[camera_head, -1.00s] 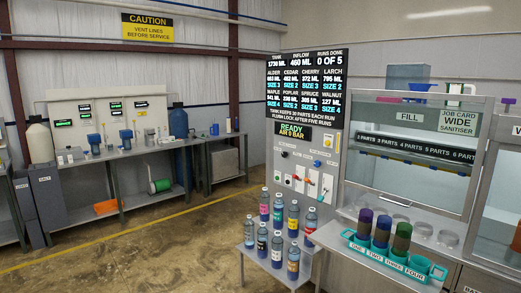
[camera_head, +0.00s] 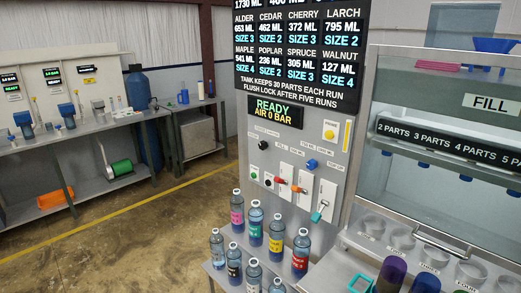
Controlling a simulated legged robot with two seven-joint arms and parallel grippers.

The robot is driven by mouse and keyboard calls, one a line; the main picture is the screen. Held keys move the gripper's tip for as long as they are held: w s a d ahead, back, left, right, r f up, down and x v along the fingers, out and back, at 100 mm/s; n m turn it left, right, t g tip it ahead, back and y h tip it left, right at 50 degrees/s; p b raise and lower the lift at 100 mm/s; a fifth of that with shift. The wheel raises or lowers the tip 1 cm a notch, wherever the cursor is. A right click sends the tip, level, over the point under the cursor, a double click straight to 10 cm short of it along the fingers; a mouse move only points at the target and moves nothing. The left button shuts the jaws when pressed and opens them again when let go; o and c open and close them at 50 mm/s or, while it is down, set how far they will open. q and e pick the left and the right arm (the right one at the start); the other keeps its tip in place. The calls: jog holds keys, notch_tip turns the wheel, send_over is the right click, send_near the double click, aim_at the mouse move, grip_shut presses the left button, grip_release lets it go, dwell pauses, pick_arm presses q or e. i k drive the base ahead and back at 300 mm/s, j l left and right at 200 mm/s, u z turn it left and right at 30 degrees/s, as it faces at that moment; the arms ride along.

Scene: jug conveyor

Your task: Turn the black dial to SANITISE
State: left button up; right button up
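The black dial (camera_head: 263,145) is a small round knob on the left of the grey control panel (camera_head: 352,138), under the READY display (camera_head: 275,112). Small lettering sits above it, too small to read, so I cannot tell which setting it points to. A blue dial (camera_head: 311,164) sits further right on the same panel. Neither of my grippers shows in the view, and nothing touches the black dial.
Below the dials are push buttons (camera_head: 254,174), red and orange levers (camera_head: 281,181) and a teal-handled lever (camera_head: 316,215). Several labelled bottles (camera_head: 256,226) stand on a shelf below the panel. A glass cabinet (camera_head: 440,120) is at the right. Open floor lies at the left.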

aim_at(263, 145)
jog(key=i+j, duration=0.45)
jog(key=i+j+u, duration=0.1)
jog(key=i+j, duration=0.4)
jog(key=i, duration=0.15)
